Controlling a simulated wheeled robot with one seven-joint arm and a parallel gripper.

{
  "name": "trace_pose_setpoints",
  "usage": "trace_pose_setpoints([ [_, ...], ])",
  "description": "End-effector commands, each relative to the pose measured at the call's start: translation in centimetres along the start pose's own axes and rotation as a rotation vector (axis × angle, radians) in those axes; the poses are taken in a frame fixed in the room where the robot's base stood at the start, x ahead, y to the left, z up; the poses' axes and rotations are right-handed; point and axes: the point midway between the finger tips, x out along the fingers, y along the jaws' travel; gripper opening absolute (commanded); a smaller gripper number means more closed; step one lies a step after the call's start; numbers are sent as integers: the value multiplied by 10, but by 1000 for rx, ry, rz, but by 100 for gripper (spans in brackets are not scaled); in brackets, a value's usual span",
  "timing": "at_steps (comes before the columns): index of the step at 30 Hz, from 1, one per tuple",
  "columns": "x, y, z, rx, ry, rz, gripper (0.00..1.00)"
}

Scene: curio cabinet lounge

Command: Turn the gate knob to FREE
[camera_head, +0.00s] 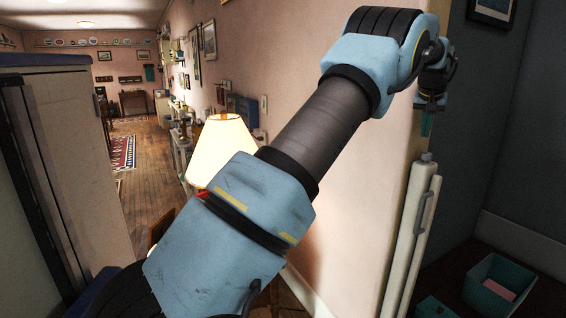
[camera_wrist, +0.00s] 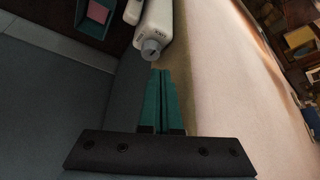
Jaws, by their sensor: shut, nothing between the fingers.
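The gate knob (camera_head: 427,157) is a small grey cap on top of the upright white gate housing (camera_head: 408,245), at the wall's end. In the wrist view the knob (camera_wrist: 150,49) shows a dark mark on its face, beside the white housing (camera_wrist: 158,22). No FREE label can be read, so I cannot tell its setting. My gripper (camera_head: 427,135) points down above the knob in the head view. In the wrist view its teal fingers (camera_wrist: 160,72) are closed together and empty, with their tips just short of the knob. I cannot tell whether they touch it.
The pink wall (camera_head: 345,195) ends close beside the housing. A teal bin (camera_head: 478,285) stands low at the right. A lit lamp (camera_head: 222,150) is behind my arm, and a pale cabinet (camera_head: 75,150) stands at the left. The wooden floor between them runs back into the room.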

Motion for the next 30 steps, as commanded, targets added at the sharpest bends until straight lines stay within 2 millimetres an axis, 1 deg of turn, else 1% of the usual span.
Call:
trace_pose_setpoints([
  [4, 2, 3, 0, 3, 1, 1, 0],
  [8, 12, 3, 6, 3, -1, 0, 0],
  [16, 44, 2, 23, 2, 0, 0, 0],
  [21, 56, 3, 30, 2, 1, 1, 0],
  [30, 62, 3, 33, 2, 1, 1, 0],
])
